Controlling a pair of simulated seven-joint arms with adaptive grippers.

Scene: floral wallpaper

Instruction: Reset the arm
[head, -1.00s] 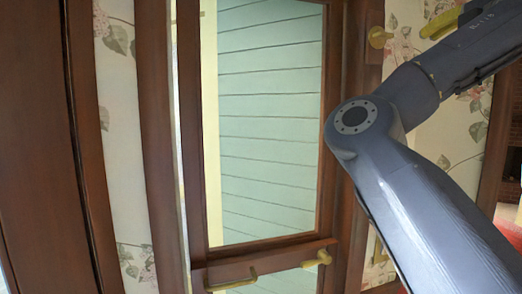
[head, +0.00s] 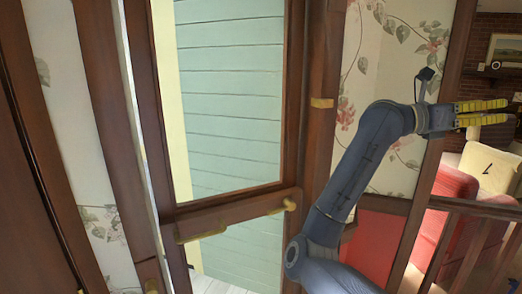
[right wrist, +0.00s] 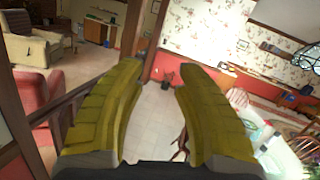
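My right arm (head: 358,172) is raised, with its elbow low and its forearm reaching up and then to the right. My right gripper (head: 505,111) points right in the head view, its two yellow fingers apart with nothing between them. The right wrist view also shows these fingers (right wrist: 164,75) open and empty, with tiled floor seen between them. My left gripper is not in view.
A brown wooden door with a glass pane (head: 232,100) and a brass handle (head: 228,219) stands left of my right arm. Floral wallpaper is behind the arm. A wooden railing (head: 470,207) and a red armchair (head: 452,190) are at the right.

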